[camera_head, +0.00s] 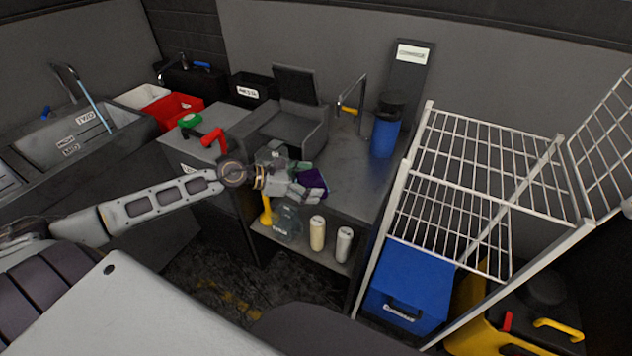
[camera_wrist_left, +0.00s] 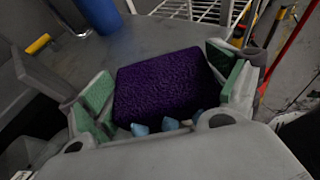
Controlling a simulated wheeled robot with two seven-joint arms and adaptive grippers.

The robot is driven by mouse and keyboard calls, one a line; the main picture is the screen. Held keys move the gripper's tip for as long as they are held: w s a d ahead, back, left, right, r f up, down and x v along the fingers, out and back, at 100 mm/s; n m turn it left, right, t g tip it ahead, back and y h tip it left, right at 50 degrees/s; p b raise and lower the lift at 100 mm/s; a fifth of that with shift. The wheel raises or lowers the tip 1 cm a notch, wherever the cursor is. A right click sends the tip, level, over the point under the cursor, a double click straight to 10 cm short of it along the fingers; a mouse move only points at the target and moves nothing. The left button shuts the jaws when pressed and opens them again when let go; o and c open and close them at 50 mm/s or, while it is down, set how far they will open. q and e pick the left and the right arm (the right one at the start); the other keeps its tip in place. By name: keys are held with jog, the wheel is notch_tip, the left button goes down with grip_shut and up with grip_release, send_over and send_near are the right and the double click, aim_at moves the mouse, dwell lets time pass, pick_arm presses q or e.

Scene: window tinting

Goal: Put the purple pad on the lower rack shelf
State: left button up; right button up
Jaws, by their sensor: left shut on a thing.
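The purple pad (camera_wrist_left: 170,85) is between the fingers of my left gripper (camera_wrist_left: 168,100) in the left wrist view; the gripper is shut on it. In the head view the purple pad (camera_head: 313,182) shows at the tip of my left gripper (camera_head: 302,184), in front of the dark counter's near edge. The white wire rack stands to the right, with an upper shelf (camera_head: 490,160) and a lower shelf (camera_head: 455,222) beneath it. The pad is apart from the rack, to its left. My right gripper does not show in either view.
A blue cylinder (camera_head: 385,132) stands on the counter (camera_head: 345,170) near the rack. A blue box (camera_head: 408,285) and a yellow-and-black machine (camera_head: 530,320) are under the rack. Two pale bottles (camera_head: 318,232) stand on a shelf below the counter. The visible rack shelves look empty.

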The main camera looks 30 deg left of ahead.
pick_arm(q)
jog(key=shift+s+a, duration=0.75)
jog(key=s+a+p, duration=0.7)
jog(key=s+a, duration=0.4)
jog(key=a, duration=0.1)
jog(key=shift+s+a, duration=0.3)
jog(key=shift+s, duration=0.05)
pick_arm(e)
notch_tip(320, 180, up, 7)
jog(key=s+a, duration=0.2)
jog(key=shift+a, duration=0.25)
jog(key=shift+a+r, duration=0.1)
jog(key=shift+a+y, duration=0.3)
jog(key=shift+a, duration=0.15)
